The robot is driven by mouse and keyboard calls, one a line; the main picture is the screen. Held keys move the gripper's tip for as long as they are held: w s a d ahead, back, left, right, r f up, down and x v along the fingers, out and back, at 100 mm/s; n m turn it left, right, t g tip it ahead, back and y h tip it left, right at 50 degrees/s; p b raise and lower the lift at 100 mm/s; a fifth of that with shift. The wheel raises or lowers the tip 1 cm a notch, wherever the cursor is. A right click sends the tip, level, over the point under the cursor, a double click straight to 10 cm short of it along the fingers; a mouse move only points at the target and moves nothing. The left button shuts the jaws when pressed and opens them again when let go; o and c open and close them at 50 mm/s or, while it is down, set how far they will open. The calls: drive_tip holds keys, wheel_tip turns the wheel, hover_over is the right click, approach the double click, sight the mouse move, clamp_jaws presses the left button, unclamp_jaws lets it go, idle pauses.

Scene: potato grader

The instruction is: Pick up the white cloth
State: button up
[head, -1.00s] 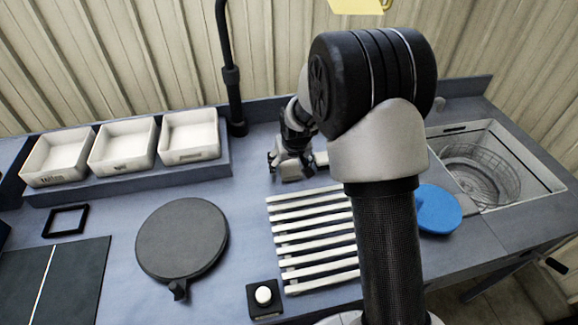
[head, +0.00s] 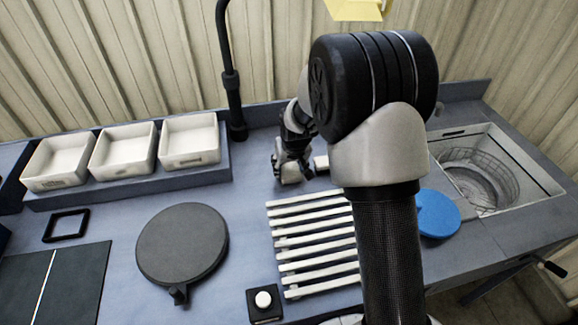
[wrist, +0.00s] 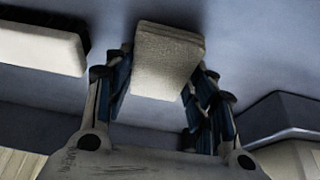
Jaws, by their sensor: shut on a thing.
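The white cloth (wrist: 167,58) is a folded, thick off-white pad with a woven texture. In the wrist view it sits between the two blue-padded fingers of my gripper (wrist: 163,76), which are shut on its sides. In the head view my gripper (head: 290,168) points down at the back of the blue-grey bench, with the pale cloth (head: 291,178) partly showing between its fingers. The cloth is at or very near the bench top; I cannot tell whether it touches.
A white slatted rack (head: 310,240) is in front of my gripper. A black post (head: 234,100) and white trays (head: 190,140) stand to the left. A blue disc (head: 438,213) and a sink basket (head: 480,185) are right.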

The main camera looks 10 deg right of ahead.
sight(289, 168)
wheel_tip(289, 168, up, 20)
drive_tip(key=p, duration=0.5)
drive_tip(key=shift+f, duration=0.2)
